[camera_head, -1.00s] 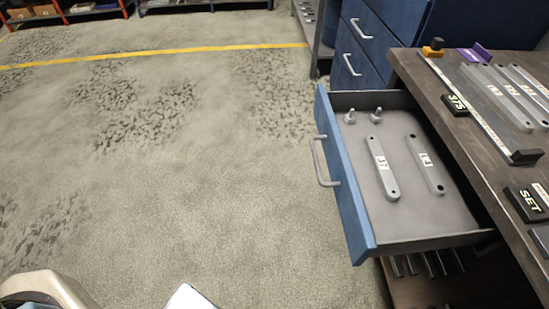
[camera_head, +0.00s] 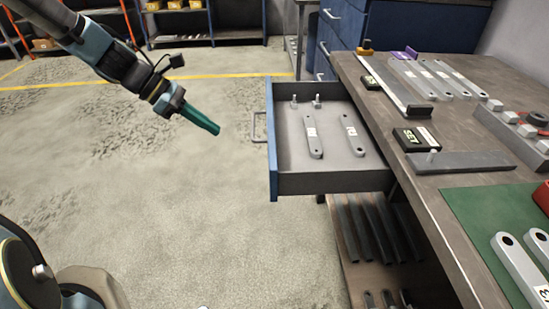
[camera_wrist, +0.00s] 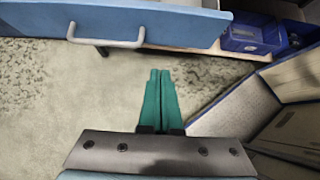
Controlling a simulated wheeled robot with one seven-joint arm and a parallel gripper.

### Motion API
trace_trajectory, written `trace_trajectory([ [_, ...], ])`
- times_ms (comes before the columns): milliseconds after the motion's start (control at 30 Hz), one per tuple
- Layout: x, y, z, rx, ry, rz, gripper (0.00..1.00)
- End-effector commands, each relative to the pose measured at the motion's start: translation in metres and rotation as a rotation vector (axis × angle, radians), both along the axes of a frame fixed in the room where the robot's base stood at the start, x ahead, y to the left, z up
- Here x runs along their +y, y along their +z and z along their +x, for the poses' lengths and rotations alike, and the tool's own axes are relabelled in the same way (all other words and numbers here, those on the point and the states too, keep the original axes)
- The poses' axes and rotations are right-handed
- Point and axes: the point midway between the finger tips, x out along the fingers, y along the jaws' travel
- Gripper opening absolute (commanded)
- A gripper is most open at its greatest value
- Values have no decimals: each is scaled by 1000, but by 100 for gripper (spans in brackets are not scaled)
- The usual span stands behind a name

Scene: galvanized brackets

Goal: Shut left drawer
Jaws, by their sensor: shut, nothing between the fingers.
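The left drawer (camera_head: 271,150) stands pulled out from under the workbench, its blue front facing left with a grey bar handle (camera_head: 257,126). Inside lie two flat grey brackets (camera_head: 313,137) with white labels and two small bolts (camera_head: 294,102). My gripper (camera_head: 214,129), with green fingers, is shut and empty. It is in the air to the left of the drawer front, apart from the handle. In the wrist view the shut fingers (camera_wrist: 159,75) point toward the drawer front (camera_wrist: 180,25) and sit below and right of the handle (camera_wrist: 106,42).
The workbench top (camera_head: 470,128) holds labelled brackets, a black SET block (camera_head: 416,139) and a green mat (camera_head: 480,215). A lower shelf (camera_head: 365,270) holds dark bars. Blue cabinets (camera_head: 345,28) stand behind. The floor left of the drawer is clear.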

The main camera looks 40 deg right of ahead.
Motion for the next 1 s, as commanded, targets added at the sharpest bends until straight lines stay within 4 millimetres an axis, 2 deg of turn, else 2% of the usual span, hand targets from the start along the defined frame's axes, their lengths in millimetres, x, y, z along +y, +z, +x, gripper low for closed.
trace_trajectory([
  [500, -51, -68, -45, 2, -6, 1, 0],
  [733, -75, -66, -63, -4, -6, 2, 0],
  [1000, -82, -67, -68, -4, -4, 2, 0],
])
